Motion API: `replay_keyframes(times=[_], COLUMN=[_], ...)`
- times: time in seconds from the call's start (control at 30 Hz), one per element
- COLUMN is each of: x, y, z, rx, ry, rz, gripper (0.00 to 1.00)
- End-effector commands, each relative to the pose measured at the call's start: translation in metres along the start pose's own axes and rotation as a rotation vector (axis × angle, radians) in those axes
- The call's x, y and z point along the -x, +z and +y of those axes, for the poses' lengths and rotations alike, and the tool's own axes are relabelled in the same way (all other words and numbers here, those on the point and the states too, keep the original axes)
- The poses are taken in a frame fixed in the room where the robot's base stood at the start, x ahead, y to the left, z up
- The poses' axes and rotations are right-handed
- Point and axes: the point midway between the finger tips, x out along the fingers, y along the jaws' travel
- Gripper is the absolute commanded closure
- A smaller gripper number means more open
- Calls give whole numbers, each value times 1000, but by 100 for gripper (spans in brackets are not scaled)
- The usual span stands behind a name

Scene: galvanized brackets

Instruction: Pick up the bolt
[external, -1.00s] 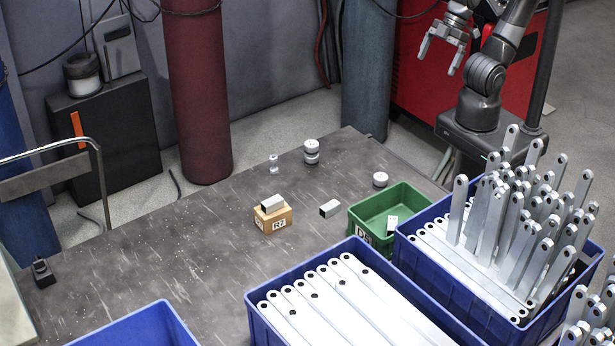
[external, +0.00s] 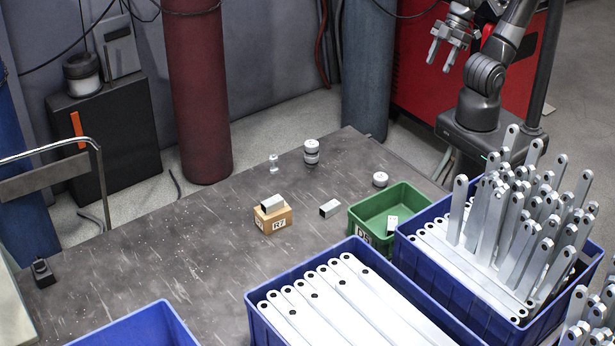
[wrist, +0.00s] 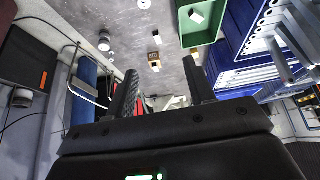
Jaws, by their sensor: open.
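A small silver piece (external: 273,163), narrow in the middle and likely the bolt, stands upright near the back edge of the grey table (external: 200,240). I cannot pick it out with certainty in the wrist view. My gripper (external: 440,62) is open and empty, raised at the upper right, well apart from the piece and beyond the table's back right side. In the wrist view its two dark fingers (wrist: 163,88) stand apart with nothing held between them.
Nearby are a stacked round metal part (external: 311,151), a low round part (external: 380,180), a metal block (external: 330,208), and a cardboard box (external: 273,220) bearing another block (external: 271,203). A green bin (external: 360,222) and blue crates (external: 255,312) of brackets fill the right. Mid-left table is clear.

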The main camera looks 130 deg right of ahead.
Motion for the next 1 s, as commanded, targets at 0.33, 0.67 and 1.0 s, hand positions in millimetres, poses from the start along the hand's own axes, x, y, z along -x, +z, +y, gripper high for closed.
replay_keyframes(times=[0.33, 0.67, 1.0], x=[-19, -79, -170], y=[-43, -123, -181], z=[18, 66, 130], rx=[-62, -180, -294], ry=[55, 149, 214], rz=[-19, -45, -67], gripper=[51, 51, 51])
